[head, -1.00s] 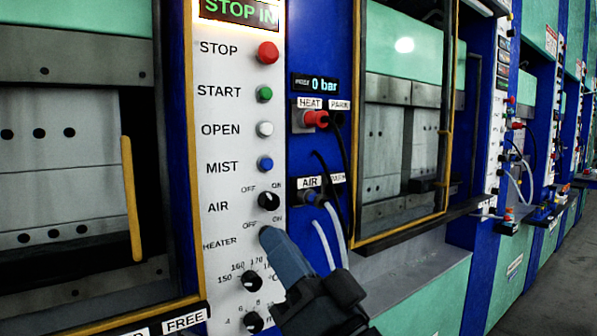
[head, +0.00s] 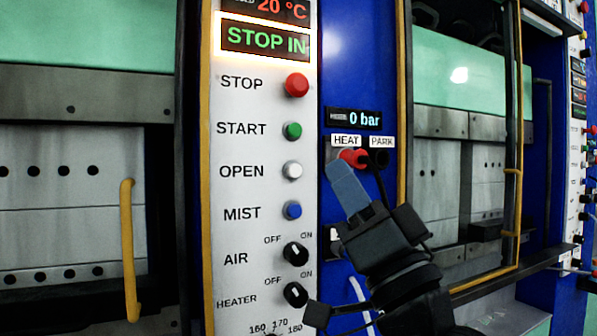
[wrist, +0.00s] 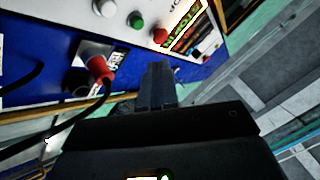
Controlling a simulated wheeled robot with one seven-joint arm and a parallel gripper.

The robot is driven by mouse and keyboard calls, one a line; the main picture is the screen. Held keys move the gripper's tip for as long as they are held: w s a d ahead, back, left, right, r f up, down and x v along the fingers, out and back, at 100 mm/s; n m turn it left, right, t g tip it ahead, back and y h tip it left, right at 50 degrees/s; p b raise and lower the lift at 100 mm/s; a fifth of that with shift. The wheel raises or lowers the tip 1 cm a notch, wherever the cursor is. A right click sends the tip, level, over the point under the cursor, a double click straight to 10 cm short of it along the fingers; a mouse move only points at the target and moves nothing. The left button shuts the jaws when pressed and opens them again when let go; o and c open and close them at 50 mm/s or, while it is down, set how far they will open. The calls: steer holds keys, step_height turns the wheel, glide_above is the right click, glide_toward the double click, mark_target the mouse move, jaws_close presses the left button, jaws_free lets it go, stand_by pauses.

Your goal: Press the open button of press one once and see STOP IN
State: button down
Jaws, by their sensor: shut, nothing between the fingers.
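The white open button (head: 292,170) sits on the white control panel (head: 235,140), beside the word OPEN, between the green start button (head: 292,130) and the blue mist button (head: 292,210). A lit display (head: 265,39) at the top of the panel reads STOP IN in green. My gripper (head: 338,170) is shut and empty. In the head view its tip is right of the open button, apart from it, just below the red HEAT plug. In the wrist view my gripper (wrist: 158,70) points toward the panel, where white, green and red buttons show at the top.
The red stop button (head: 296,85) is above the start button. The red HEAT plug (head: 352,157) and a dark cable are close to my fingertips. AIR (head: 295,253) and HEATER (head: 295,294) knobs sit below. A yellow-framed window (head: 463,150) stands to the right.

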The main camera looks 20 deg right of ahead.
steer(key=shift+w+b, duration=1.25)
steer(key=shift+w, duration=3.1)
steer(key=shift+w, duration=0.1)
steer(key=shift+w, duration=0.35)
steer(key=shift+w+b, duration=0.4)
steer(key=shift+w, duration=0.05)
steer(key=shift+s, duration=0.9)
steer(key=shift+p, duration=0.3)
steer(key=shift+s+p, duration=0.65)
steer(key=shift+s, duration=1.85)
